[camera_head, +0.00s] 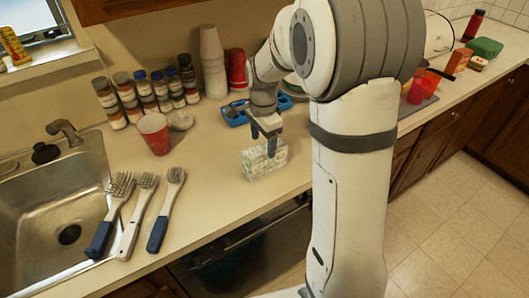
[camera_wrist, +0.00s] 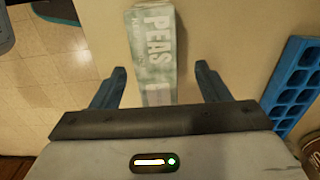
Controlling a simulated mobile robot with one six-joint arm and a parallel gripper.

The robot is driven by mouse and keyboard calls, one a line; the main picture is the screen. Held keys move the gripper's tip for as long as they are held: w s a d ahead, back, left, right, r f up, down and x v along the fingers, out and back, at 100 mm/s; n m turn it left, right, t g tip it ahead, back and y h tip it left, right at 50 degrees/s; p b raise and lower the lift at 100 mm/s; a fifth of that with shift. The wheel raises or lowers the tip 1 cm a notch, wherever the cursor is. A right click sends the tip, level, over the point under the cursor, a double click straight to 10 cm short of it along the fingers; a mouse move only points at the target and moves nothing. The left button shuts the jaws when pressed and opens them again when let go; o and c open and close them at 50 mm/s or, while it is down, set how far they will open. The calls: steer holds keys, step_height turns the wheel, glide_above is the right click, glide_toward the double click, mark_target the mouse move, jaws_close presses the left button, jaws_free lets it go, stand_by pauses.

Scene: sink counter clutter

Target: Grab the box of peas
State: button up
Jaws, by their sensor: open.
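The box of peas (camera_head: 264,160) is a pale green and white carton on the counter, near its front edge, in the head view. In the wrist view the box (camera_wrist: 153,45) shows its "PEAS" lettering and lies between the lines of the two fingers. My gripper (camera_head: 266,134) is above the box in the head view, fingers pointing down. In the wrist view my gripper (camera_wrist: 160,80) has its fingers spread wide with a gap on each side of the box. It holds nothing. The lower end of the box is hidden by the gripper body.
A blue tray (camera_head: 235,112) lies behind the box; it also shows at right in the wrist view (camera_wrist: 296,80). A red cup (camera_head: 154,133), brushes (camera_head: 140,212) and the sink (camera_head: 50,210) are left. Spice jars (camera_head: 150,92) and stacked cups (camera_head: 212,62) stand behind.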

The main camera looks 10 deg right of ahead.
mark_target(265, 157)
steer(key=f, duration=0.3)
steer(key=f+p, duration=0.1)
steer(key=f, duration=0.2)
steer(key=shift+s+d+f, duration=0.15)
steer(key=shift+d+f, duration=0.05)
steer(key=shift+f, duration=0.2)
steer(key=shift+c, duration=0.6)
steer(key=c, duration=1.2)
